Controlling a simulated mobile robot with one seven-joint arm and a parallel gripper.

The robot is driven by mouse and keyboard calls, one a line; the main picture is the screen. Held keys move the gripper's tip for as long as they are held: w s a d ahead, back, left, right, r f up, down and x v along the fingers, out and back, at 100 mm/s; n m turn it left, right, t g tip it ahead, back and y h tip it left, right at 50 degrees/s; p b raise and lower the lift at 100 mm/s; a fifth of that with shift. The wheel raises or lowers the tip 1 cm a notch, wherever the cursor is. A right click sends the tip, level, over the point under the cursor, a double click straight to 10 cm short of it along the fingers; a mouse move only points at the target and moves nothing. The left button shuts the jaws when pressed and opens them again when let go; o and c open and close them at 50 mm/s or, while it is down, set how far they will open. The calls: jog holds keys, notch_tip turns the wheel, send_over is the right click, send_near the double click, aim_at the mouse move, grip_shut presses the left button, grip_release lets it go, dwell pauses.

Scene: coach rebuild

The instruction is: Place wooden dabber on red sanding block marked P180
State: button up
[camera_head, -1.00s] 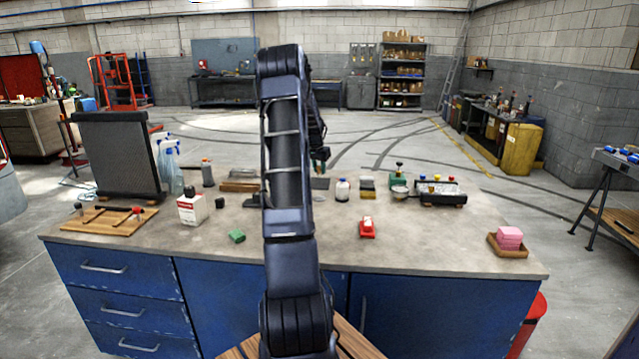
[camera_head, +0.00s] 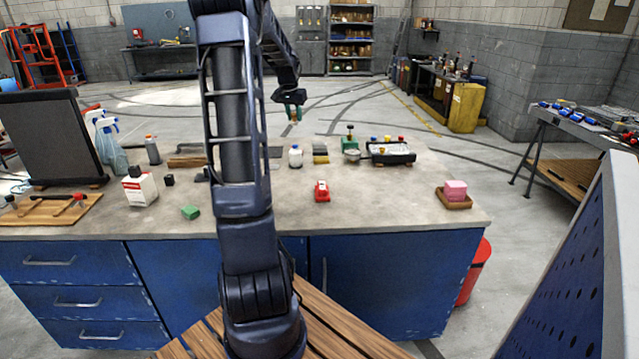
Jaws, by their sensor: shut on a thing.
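The red sanding block (camera_head: 322,191) lies on the bench top, right of my arm, with a pale patch on it; its marking is too small to read. My gripper (camera_head: 294,112) is held up beyond the bench's far edge in the picture, to the left of and above the red block. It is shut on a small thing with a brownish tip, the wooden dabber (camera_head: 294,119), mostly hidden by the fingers. The dabber and the block are well apart.
Behind the red block stand a white bottle (camera_head: 296,157), a yellow-and-dark block (camera_head: 320,153) and a black rack (camera_head: 390,152). A pink block (camera_head: 455,190) sits in a wooden tray at right. A green block (camera_head: 190,212) lies left of my arm. Bench space around the red block is clear.

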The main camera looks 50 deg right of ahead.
jog(key=r, duration=0.1)
send_over(323, 184)
jog(key=f, duration=1.3)
jog(key=a+f, duration=0.1)
jog(key=f, duration=0.5)
jog(key=shift+s+f, duration=0.2)
jog(key=shift+f, duration=0.2)
jog(key=o, duration=0.9)
jog(key=shift+f, duration=0.1)
jog(key=shift+o, duration=0.2)
jog(key=shift+d, duration=0.1)
